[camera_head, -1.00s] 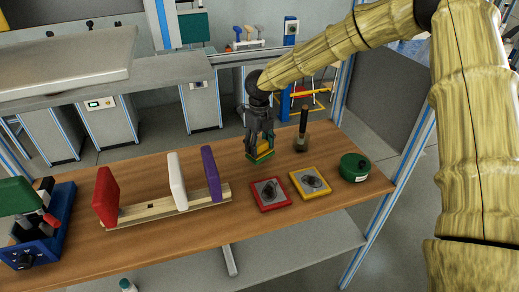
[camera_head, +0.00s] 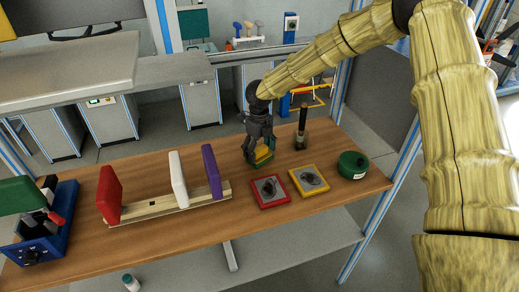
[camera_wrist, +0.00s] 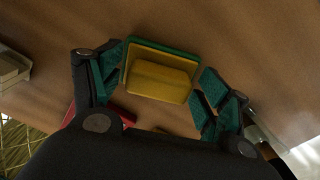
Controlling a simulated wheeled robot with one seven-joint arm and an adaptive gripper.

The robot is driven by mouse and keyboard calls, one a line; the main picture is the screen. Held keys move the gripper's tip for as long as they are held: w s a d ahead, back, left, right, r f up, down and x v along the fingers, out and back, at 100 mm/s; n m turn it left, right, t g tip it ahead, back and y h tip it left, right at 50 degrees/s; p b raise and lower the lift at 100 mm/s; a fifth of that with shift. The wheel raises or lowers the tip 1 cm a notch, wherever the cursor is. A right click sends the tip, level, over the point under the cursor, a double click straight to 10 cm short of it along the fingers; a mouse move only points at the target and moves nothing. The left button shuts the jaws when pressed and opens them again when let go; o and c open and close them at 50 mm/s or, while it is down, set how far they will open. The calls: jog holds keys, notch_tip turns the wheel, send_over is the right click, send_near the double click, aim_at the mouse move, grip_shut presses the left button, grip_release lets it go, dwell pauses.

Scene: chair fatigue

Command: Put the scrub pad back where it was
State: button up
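The scrub pad is a yellow block on a green base (camera_head: 263,156). It appears to rest on the wooden table, behind the red-framed tile. My gripper (camera_head: 259,150) is over it, pointing down, with its fingers on either side of the pad. In the wrist view the scrub pad (camera_wrist: 160,78) lies between the green-padded fingers of my gripper (camera_wrist: 158,80). A gap shows at the right finger; the left finger is very near or touching the pad's edge. The fingers look open. The pad's underside is hidden.
A red-framed tile (camera_head: 270,191) and a yellow-framed tile (camera_head: 309,180) lie in front. A green round tin (camera_head: 353,165) and a dark-handled brush (camera_head: 302,127) stand to the right. A wooden rack (camera_head: 150,209) with red, white and purple panels is left, beside a blue device (camera_head: 45,235).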

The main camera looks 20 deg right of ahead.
aim_at(259, 148)
jog(key=shift+r, duration=0.1)
notch_tip(259, 148, up, 12)
jog(key=b, duration=0.2)
jog(key=shift+b, duration=0.3)
dwell(2.8)
